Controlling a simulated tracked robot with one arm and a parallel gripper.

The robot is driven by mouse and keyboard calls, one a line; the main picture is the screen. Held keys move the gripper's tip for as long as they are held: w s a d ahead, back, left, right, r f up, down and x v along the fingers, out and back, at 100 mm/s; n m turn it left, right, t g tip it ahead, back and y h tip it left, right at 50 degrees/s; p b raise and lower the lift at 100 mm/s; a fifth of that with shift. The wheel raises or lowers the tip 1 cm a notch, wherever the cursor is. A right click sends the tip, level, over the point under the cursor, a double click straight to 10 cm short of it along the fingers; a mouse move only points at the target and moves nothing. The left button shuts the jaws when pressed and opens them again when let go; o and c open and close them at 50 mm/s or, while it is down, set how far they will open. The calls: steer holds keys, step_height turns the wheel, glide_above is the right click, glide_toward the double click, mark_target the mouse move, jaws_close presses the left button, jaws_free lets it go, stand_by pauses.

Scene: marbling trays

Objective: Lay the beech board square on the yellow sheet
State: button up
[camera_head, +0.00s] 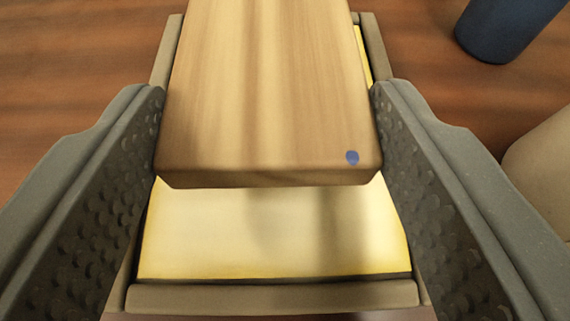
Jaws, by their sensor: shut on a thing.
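The beech board (265,85) is a light wooden block with a blue mark near its front right corner. My gripper (267,125) is shut on it, with one dark dimpled finger at each long side. The yellow sheet (270,235) lies in a shallow brown-grey tray (270,296). The board covers the far part of the sheet; the near part is bare, with a thin strip showing at the far right. The board's near edge looks nearly parallel to the tray's front rim. I cannot tell whether the board touches the sheet or is above it. The board's far end is out of frame.
The tray stands on a reddish-brown wooden surface (80,60). A dark blue round object (500,28) stands at the upper right. A beige rounded object (545,165) is at the right edge, close to my right finger. Bare wood shows on the left.

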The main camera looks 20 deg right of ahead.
step_height(320, 180, down, 3)
steer(key=shift+r+b, duration=0.2)
steer(key=shift+b, duration=0.15)
steer(key=shift+r, duration=0.15)
steer(key=o, duration=1)
steer(key=shift+s+r, duration=0.1)
steer(key=p+v, duration=0.2)
steer(key=v, duration=1)
